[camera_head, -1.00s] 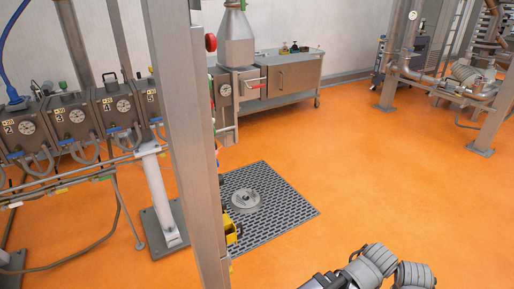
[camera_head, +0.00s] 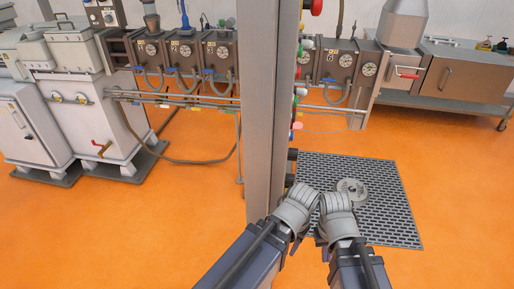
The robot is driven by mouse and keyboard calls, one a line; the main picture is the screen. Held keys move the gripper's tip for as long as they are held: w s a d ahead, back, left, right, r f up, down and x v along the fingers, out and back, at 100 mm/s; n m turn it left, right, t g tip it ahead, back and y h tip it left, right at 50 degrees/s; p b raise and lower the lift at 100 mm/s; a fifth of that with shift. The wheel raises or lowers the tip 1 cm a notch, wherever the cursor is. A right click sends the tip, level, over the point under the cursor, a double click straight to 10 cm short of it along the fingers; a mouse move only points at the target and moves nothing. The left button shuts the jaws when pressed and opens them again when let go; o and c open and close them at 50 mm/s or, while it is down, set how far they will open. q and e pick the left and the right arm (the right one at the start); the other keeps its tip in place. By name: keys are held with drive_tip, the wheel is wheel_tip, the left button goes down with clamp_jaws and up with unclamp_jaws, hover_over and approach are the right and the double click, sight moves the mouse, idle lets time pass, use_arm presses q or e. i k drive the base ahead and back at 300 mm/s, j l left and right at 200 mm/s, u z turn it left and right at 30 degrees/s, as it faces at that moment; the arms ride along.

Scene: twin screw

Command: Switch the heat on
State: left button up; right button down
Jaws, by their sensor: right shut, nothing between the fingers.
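No control labelled for heat can be made out. A steel column (camera_head: 268,100) stands upright in the middle, and a red knob (camera_head: 316,7) sticks out from its right side near the top. Small coloured parts line that side lower down, seen edge-on. Several grey machine units with round dials, such as this one (camera_head: 222,52), stand in a row behind. My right gripper (camera_head: 326,251) is low in front of the floor grate, shut and empty, mostly hidden by its wrist. My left gripper (camera_head: 296,246) is close beside it, near the column's foot; its fingers are too hidden to judge.
Orange floor is open at left and lower right. A dark floor grate (camera_head: 395,205) lies right of the column. White cabinets (camera_head: 35,130) stand at left. A red-handled unit (camera_head: 408,74) and a steel cabinet (camera_head: 465,75) stand at the back right. Pipes and hoses run along the machine row.

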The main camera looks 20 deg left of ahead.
sight(293, 153)
drive_tip(key=i+l+u, duration=0.15)
drive_tip(key=l+u, duration=0.25)
drive_tip(key=i+l+u, duration=0.1)
drive_tip(key=l+u, duration=0.25)
drive_tip(key=l+z, duration=0.35)
drive_tip(key=l, duration=0.95)
